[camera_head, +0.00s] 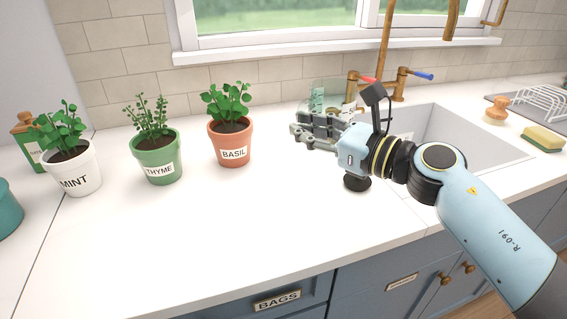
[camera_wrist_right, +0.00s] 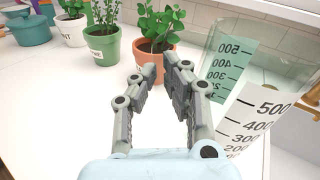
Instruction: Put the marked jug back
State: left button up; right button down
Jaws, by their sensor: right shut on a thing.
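The clear measuring jug (camera_wrist_right: 262,118) fills the right of the right wrist view. It has black number scales, one on a green strip and one on a white strip. In the head view its see-through, greenish upper part (camera_head: 317,98) shows behind my right gripper (camera_head: 310,132), near the sink's left side. The gripper is shut on the jug; its fingers also show in the right wrist view (camera_wrist_right: 162,78), beside the jug's wall. The exact grip point is hard to make out. The jug's base is hidden, so I cannot tell whether it touches the counter. My left gripper is out of view.
Potted mint (camera_head: 72,172), thyme (camera_head: 157,160) and basil (camera_head: 230,142) stand left along the back wall. The sink (camera_head: 480,150) and brass tap (camera_head: 384,60) are at right, with a sponge (camera_head: 543,139) and brush (camera_head: 496,110) beyond.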

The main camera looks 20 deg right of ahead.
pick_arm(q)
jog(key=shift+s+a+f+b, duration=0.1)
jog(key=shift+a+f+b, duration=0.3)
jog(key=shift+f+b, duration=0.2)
pick_arm(e)
jog(key=shift+a+f, duration=0.7)
jog(key=shift+f, duration=0.4)
jog(key=shift+a+f, duration=0.7)
jog(key=shift+f, duration=0.35)
jog(key=shift+a+f, duration=0.7)
jog(key=shift+f, duration=0.4)
jog(key=shift+f, duration=0.1)
jog(key=c, duration=1.9)
grip_release()
jog(key=shift+f, duration=0.1)
jog(key=o, duration=0.5)
jog(key=shift+c, duration=0.2)
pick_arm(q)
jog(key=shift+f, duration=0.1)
